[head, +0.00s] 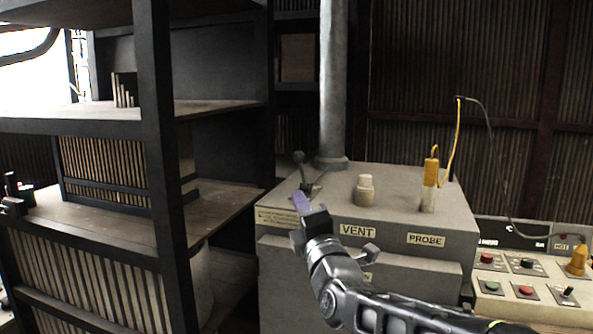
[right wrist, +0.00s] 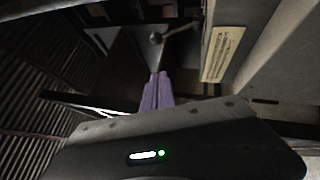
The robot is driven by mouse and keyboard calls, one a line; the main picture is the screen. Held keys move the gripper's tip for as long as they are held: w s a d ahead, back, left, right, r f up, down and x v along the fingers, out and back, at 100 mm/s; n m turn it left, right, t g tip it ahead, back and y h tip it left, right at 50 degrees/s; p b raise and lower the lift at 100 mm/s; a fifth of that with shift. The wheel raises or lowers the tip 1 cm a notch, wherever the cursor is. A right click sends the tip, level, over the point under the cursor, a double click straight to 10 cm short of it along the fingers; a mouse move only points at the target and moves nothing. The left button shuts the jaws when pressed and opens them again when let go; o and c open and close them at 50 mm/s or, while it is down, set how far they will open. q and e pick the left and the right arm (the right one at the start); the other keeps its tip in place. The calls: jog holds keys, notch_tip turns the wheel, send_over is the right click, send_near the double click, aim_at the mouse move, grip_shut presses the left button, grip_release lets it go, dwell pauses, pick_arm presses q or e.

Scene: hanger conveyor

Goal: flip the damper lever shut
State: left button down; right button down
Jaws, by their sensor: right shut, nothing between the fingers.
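The damper lever (head: 299,160) is a short dark rod with a round knob, standing on the left part of the grey cabinet top. My left gripper is not in view.
The grey cabinet (head: 400,200) also carries a pale vent knob (head: 364,190) and a yellow-handled probe (head: 431,172). A vertical pipe (head: 333,80) rises behind the lever. A dark shelf rack (head: 158,130) stands close on the left. A button panel (head: 525,290) is at the right.

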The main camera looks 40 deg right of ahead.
aim_at(302, 169)
jog(key=shift+w, duration=0.1)
jog(key=shift+s+d+p+x, duration=0.15)
jog(key=shift+d+p+x, duration=0.4)
jog(key=shift+x, duration=1.55)
jog(key=shift+s+d+p+x, duration=0.25)
jog(key=shift+p+x, duration=0.4)
jog(key=shift+x, duration=1.45)
jog(key=shift+s+d+p+x, duration=0.1)
jog(key=shift+d+p+x, duration=0.45)
jog(key=shift+x, duration=1.55)
jog(key=shift+r, duration=0.15)
